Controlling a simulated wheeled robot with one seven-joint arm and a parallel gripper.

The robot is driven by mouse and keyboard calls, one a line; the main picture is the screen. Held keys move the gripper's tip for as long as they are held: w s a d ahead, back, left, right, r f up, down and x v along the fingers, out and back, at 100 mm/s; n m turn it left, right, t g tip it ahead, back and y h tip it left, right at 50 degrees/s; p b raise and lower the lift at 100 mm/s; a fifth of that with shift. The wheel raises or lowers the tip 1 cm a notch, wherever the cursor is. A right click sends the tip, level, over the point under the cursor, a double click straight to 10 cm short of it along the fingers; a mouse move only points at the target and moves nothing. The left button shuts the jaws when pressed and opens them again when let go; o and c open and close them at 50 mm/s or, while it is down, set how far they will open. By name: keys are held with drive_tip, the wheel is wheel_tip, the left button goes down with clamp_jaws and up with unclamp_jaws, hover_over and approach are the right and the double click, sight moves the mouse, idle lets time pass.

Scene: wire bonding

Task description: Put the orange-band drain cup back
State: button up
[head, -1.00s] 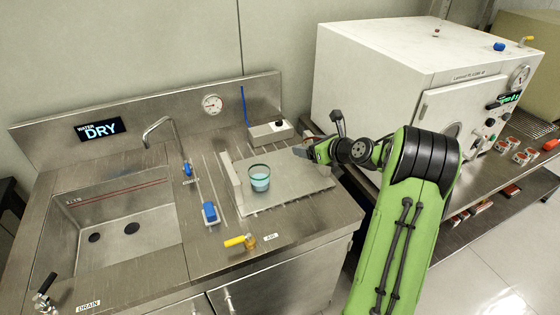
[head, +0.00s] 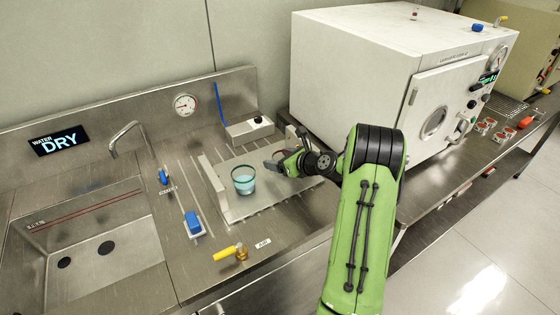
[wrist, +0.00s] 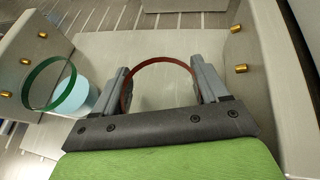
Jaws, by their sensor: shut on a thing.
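My gripper (head: 276,163) reaches from the right over the metal fixture plate (head: 216,192) on the sink counter. In the wrist view, my gripper (wrist: 158,66) is shut on a clear cup with a red-orange band (wrist: 160,60), one finger on each side of its rim. The cup is over the pale plate; I cannot tell whether its base touches. A green-band cup (head: 243,188) with pale blue liquid stands on the plate to the left of my gripper. It also shows at the left in the wrist view (wrist: 88,98).
The fixture has upright side walls with brass pins, one close to the right (wrist: 262,75). A sink (head: 90,245), a blue-handled valve (head: 194,224) and a yellow-handled valve (head: 228,252) lie left and in front. A white oven (head: 375,65) stands to the right.

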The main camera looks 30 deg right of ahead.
drive_tip(key=shift+f, duration=0.1)
drive_tip(key=o, duration=0.8)
drive_tip(key=shift+c, duration=0.2)
